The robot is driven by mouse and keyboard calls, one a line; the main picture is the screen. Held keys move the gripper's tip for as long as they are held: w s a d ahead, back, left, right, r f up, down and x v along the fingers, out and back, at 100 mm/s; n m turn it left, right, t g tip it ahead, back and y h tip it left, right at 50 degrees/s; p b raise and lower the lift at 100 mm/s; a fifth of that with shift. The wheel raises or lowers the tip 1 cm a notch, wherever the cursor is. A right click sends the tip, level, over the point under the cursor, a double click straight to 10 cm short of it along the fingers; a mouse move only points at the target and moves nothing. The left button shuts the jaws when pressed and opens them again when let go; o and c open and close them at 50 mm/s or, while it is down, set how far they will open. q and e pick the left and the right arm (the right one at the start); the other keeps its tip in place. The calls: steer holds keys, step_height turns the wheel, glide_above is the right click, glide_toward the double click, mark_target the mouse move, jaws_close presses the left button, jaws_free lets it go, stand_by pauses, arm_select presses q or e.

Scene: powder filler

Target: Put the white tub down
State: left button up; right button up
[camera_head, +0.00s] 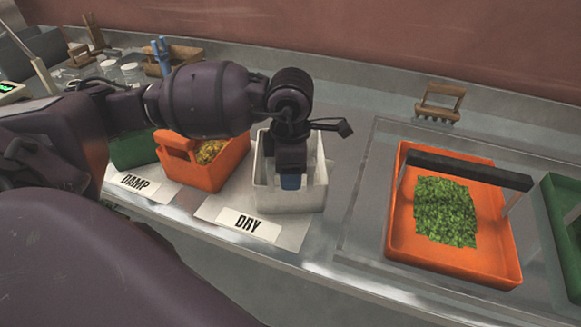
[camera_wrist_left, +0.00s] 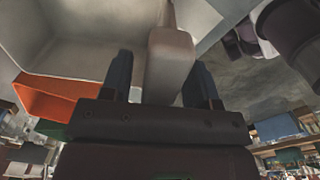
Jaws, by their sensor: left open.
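The white tub (camera_head: 308,198) stands upright on the steel counter, at the back edge of the card marked DRY (camera_head: 247,223). It appears to rest on the surface, though its underside is hidden. My left gripper (camera_head: 291,182) points down at the tub and hides part of its inside and rim. In the left wrist view my left gripper (camera_wrist_left: 160,78) is open, with one finger on each side of the tub's pale handle (camera_wrist_left: 171,62). I cannot tell whether the fingers touch it. My right gripper is in neither view.
An orange tub (camera_head: 222,172) with yellowish contents stands left of the white tub, by the DAMP card (camera_head: 136,184). A green tub (camera_head: 133,150) is farther left. To the right are an orange tray (camera_head: 400,225) of green bits and a wooden-handled rake (camera_head: 438,101).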

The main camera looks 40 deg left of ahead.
arm_select(q)
steer(key=shift+r, duration=0.1)
step_height(320, 180, up, 12)
stand_by(0.5)
steer(key=shift+s+d, duration=0.1)
steer(key=shift+s, duration=0.1)
stand_by(0.3)
